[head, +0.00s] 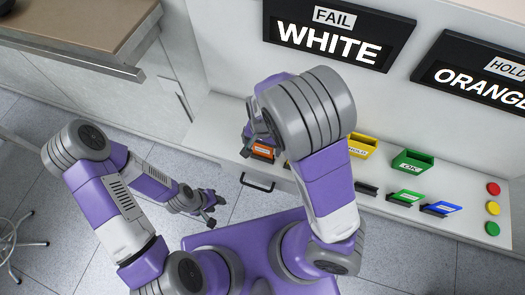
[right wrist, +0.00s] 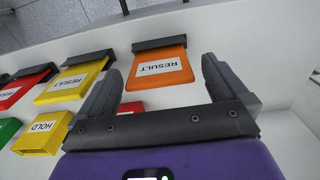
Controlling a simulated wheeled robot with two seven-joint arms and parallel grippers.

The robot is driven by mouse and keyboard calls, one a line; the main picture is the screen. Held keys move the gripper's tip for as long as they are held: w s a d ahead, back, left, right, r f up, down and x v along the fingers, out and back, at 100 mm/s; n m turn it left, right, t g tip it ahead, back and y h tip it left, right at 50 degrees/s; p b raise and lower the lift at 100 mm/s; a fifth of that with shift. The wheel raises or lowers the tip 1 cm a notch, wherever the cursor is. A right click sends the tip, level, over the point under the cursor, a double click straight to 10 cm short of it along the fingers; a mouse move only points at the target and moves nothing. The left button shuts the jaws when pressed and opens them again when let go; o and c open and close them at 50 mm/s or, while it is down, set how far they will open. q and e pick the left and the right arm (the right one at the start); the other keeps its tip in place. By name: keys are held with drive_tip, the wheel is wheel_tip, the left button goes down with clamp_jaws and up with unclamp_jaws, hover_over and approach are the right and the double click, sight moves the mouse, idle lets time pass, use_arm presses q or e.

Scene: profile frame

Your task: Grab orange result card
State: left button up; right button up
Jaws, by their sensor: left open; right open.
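The orange result card (right wrist: 160,67) stands in a black holder (right wrist: 165,44) on the white counter. In the right wrist view it lies ahead of my right gripper (right wrist: 161,74), between the lines of its two open fingers, which do not visibly touch it. In the head view a bit of the orange card (head: 262,152) shows beside my right gripper (head: 250,140), which is largely hidden by my own arm. My left gripper (head: 207,207) is open and empty, low over the floor in front of the counter.
A yellow result card (right wrist: 76,82) and a red card (right wrist: 20,88) stand beside it. A yellow HOLD bin (head: 362,147) and green OK bin (head: 412,160) sit behind the card row. Green (head: 407,197) and blue cards (head: 441,208) are further right. Signs read FAIL WHITE (head: 338,35) and HOLD ORANGE (head: 478,78).

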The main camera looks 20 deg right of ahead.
drive_tip(key=shift+f, duration=0.45)
drive_tip(key=shift+s, duration=0.15)
drive_tip(key=shift+c, duration=0.2)
drive_tip(key=c, duration=1)
drive_tip(key=shift+r, duration=0.1)
wheel_tip(320, 180, up, 10)
drive_tip(key=p, duration=0.3)
